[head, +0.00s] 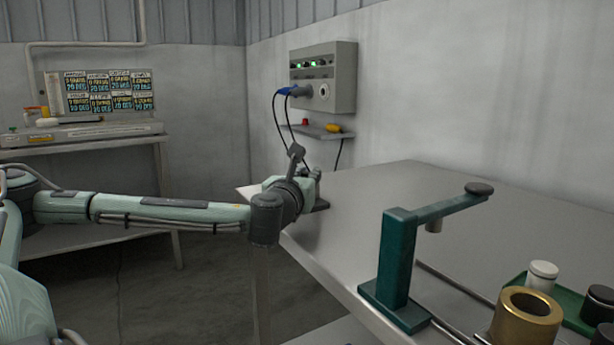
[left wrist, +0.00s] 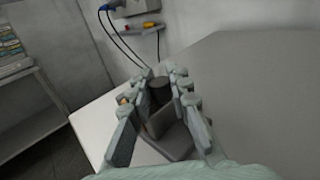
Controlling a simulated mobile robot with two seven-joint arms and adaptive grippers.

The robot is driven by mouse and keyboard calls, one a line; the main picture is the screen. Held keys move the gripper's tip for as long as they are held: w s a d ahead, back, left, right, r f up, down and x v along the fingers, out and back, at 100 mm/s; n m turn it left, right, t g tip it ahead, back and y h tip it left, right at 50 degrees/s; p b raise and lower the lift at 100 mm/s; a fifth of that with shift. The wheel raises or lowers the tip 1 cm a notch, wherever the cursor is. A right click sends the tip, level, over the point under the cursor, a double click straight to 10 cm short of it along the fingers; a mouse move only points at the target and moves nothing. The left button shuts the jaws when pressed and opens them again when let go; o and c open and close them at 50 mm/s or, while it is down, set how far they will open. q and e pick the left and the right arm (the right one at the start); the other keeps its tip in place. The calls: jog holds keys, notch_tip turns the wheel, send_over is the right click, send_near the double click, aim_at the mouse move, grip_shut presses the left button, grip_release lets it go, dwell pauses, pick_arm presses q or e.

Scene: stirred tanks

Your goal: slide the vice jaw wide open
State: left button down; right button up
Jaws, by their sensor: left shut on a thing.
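The grey vice (left wrist: 172,146) stands near the far left corner of the steel table. In the head view only a little of its base (head: 322,205) shows behind my left gripper (head: 312,184). In the left wrist view my left gripper (left wrist: 160,78) has its two fingers on either side of the vice's upright grey jaw block (left wrist: 160,122) and a dark round part (left wrist: 160,92). It is shut on the jaw; the exact contact is hard to make out. How far the jaw stands open cannot be told. My right gripper is not in view.
On the steel table (head: 400,190), a green stand (head: 398,262) with an arm, a brass cylinder (head: 526,318) and a green tray (head: 568,308) with small pieces stand at the right. A control box (head: 335,75) with hanging cables is on the wall. The table's middle is clear.

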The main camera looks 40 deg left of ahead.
pick_arm(q)
jog(key=shift+d, duration=0.25)
jog(key=shift+f, duration=0.15)
jog(key=c, duration=1.4)
grip_release()
jog(key=shift+s, duration=0.1)
jog(key=shift+o, duration=0.2)
jog(key=shift+s+d, duration=0.45)
jog(key=shift+d, duration=0.05)
jog(key=shift+a+v, duration=0.2)
jog(key=shift+v, duration=2.9)
jog(key=shift+s, duration=0.1)
